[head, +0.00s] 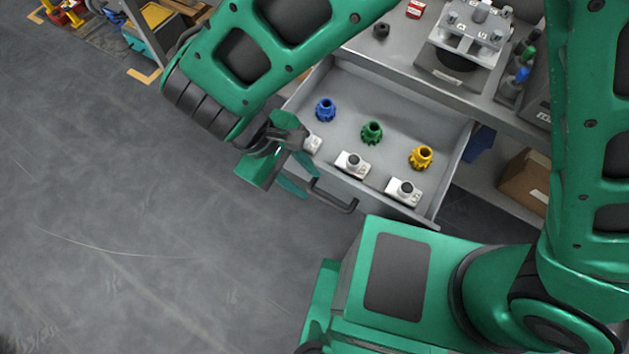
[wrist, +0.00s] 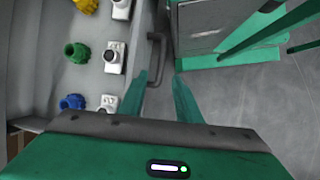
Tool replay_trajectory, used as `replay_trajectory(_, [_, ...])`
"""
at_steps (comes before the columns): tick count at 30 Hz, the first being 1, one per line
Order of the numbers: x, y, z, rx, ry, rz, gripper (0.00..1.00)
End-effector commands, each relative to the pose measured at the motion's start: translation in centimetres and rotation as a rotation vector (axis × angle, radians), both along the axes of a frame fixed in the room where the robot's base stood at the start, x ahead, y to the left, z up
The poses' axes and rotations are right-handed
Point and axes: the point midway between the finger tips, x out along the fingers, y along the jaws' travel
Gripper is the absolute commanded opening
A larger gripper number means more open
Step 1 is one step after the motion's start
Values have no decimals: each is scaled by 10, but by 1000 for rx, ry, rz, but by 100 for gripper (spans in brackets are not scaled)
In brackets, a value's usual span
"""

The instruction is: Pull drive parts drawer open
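The drawer (head: 395,110) stands pulled out from the grey bench, its inside in plain view. A dark bar handle (head: 335,197) is on its front; the handle also shows in the wrist view (wrist: 154,50). Inside the drawer are a blue gear (head: 325,110), a green gear (head: 372,132) and a yellow gear (head: 421,157), with white parts (head: 352,163) near the front wall. My gripper (head: 302,178) is at the front of the drawer, left of the handle. In the wrist view its fingers (wrist: 162,78) are apart with nothing clasped, and the handle lies just beyond their tips.
A grey fixture (head: 470,35) and bottles (head: 515,80) stand on the bench top behind the drawer. A cardboard box (head: 524,180) sits on the lower shelf at right. The floor (head: 120,220) at left is clear.

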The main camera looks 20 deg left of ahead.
Motion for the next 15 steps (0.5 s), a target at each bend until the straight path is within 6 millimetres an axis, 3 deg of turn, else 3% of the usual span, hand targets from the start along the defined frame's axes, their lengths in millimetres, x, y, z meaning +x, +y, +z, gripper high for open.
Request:
replay_trajectory(6, [-1,8,17,1,0,-1,31])
replay_trajectory(15, [-1,9,19,-1,0,0,31])
